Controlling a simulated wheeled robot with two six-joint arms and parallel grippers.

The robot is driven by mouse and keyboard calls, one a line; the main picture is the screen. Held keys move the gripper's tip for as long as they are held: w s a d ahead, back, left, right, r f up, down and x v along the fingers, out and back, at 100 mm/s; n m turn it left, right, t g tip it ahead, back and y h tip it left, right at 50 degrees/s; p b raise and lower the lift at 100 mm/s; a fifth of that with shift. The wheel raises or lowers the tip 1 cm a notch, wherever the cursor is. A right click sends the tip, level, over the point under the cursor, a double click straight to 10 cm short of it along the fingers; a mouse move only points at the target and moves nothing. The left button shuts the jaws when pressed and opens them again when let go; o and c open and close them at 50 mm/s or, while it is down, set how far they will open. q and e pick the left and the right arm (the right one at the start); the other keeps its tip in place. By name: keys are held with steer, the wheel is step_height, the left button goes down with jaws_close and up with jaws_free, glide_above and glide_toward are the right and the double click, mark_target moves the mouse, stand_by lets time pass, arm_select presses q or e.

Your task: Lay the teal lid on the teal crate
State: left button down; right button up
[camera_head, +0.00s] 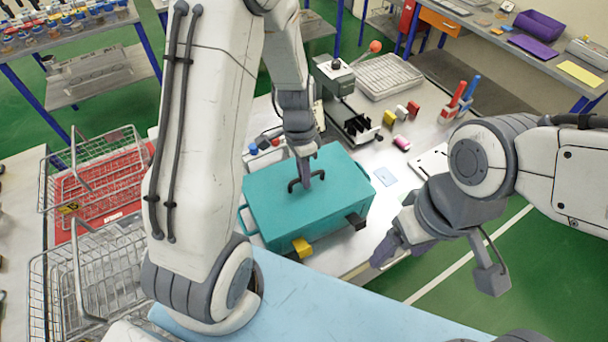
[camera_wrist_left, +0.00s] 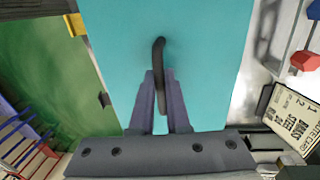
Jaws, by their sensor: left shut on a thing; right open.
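The teal lid (camera_head: 335,178) lies over the top of the teal crate (camera_head: 277,238) in the head view. The lid has a dark bar handle on top. My left gripper (camera_head: 305,180) points down at the lid and is shut on the handle, which shows between the fingers in the left wrist view (camera_wrist_left: 159,85). The crate shows beneath the lid at its front and sides; its inside is hidden. I cannot tell whether the lid is fully seated on the rim. My right gripper (camera_head: 385,250) is open and empty, right of the crate, near the table edge.
Wire baskets (camera_head: 95,270) and a red panel (camera_head: 105,195) are at left. A grey tray (camera_head: 388,78) and several small coloured parts lie behind. A light blue surface (camera_head: 330,310) is in front.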

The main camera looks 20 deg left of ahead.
arm_select(q)
steer(key=shift+f, duration=0.3)
stand_by(0.4)
steer(key=c, duration=0.8)
jaws_free()
steer(key=shift+r, duration=0.1)
steer(key=r+p, duration=0.1)
steer(key=r, duration=0.1)
steer(key=r+p, duration=0.4)
steer(key=shift+w+a+r, duration=0.35)
steer(key=shift+a+r, duration=0.05)
